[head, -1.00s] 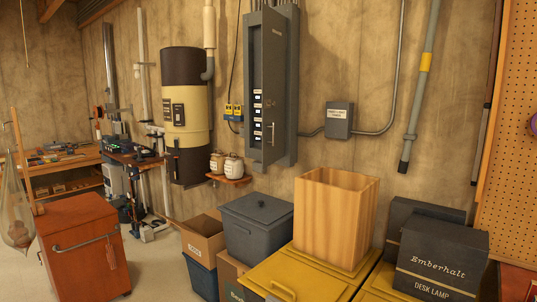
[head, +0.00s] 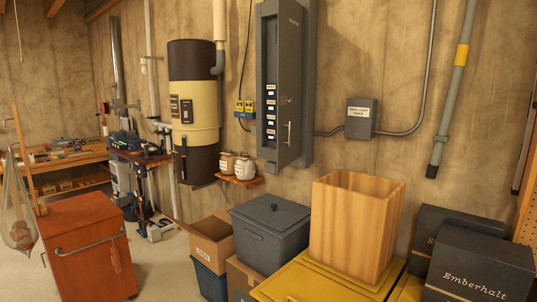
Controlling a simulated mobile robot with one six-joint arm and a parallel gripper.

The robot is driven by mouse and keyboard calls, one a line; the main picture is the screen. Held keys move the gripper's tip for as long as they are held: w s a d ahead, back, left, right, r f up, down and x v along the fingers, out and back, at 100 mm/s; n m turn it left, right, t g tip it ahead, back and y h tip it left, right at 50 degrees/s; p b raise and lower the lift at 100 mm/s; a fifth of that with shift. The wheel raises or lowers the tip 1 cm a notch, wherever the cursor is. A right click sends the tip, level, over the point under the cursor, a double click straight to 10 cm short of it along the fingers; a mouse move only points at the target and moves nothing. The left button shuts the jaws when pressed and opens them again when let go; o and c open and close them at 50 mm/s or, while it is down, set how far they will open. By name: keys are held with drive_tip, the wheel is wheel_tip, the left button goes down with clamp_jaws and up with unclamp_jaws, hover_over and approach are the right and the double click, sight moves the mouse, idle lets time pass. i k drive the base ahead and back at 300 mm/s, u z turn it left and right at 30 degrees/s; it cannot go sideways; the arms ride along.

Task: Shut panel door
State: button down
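The grey electrical panel (head: 310,60) is mounted on the concrete wall, right of the water heater. Its tall narrow grey door (head: 291,85) stands partly open. A column of white-labelled breakers (head: 271,105) shows in the gap to the left of the door. A light metal handle (head: 289,133) is upright on the lower part of the door. The top of the panel is cut off by the picture's upper edge. My gripper is not in view.
Below the panel stand a grey lidded bin (head: 268,226), an open cardboard box (head: 209,238), a yellow chest (head: 315,283) and a tall wooden bin (head: 357,225). Jars (head: 243,167) sit on a small wall shelf. A red cabinet (head: 88,250) stands left, with bare floor between.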

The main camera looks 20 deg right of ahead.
sight(290, 12)
drive_tip(key=u, duration=0.15)
drive_tip(key=i, duration=1.25)
drive_tip(key=z, duration=0.35)
